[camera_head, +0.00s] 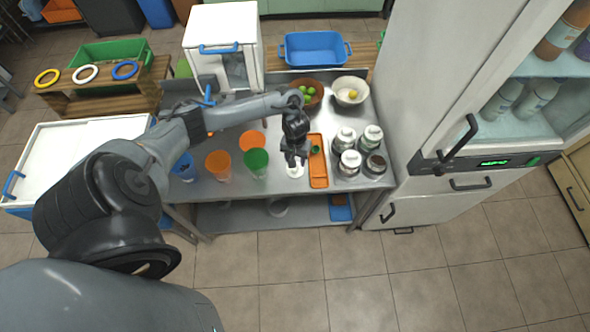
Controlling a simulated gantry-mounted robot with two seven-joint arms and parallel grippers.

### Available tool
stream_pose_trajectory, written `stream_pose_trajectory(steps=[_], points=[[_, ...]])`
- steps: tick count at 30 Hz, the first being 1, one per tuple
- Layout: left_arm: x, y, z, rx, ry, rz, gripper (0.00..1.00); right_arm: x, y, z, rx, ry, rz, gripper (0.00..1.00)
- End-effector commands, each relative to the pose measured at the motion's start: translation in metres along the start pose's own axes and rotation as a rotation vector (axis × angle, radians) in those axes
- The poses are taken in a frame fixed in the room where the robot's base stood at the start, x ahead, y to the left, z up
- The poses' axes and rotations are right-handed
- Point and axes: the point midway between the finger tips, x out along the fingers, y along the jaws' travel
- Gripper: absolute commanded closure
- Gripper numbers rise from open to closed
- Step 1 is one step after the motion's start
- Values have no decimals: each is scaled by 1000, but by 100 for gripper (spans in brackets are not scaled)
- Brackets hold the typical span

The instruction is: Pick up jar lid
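My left gripper (296,162) points down over the front part of the metal table, just above a small white round thing (295,172) that looks like the jar lid. The gripper partly hides it, and I cannot tell whether they touch or whether the fingers are open. Several jars stand to the right. The back left jar (345,137), back right jar (372,137) and front left jar (349,162) have pale tops. The front right jar (375,166) shows a dark top and seems to have no lid. My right gripper is not in view.
An orange tray (318,172) lies between the gripper and the jars. Orange (219,165) and green (256,162) cups stand to the left. Two bowls, a brown one (316,88) and a white one (362,92), are behind. A tall fridge (430,75) stands at the right.

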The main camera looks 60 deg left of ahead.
Motion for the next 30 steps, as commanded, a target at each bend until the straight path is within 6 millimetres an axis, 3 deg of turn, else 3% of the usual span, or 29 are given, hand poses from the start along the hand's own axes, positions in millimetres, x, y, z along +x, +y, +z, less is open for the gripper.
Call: stream_pose_trajectory(steps=[14, 24, 30], points=[[49, -3, -1, 0, 0, 0, 51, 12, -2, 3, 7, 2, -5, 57], [53, -3, -1, 2, 1, 0, 51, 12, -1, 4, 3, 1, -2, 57], [53, -3, -1, 2, 1, 0, 80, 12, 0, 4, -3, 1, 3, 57]])
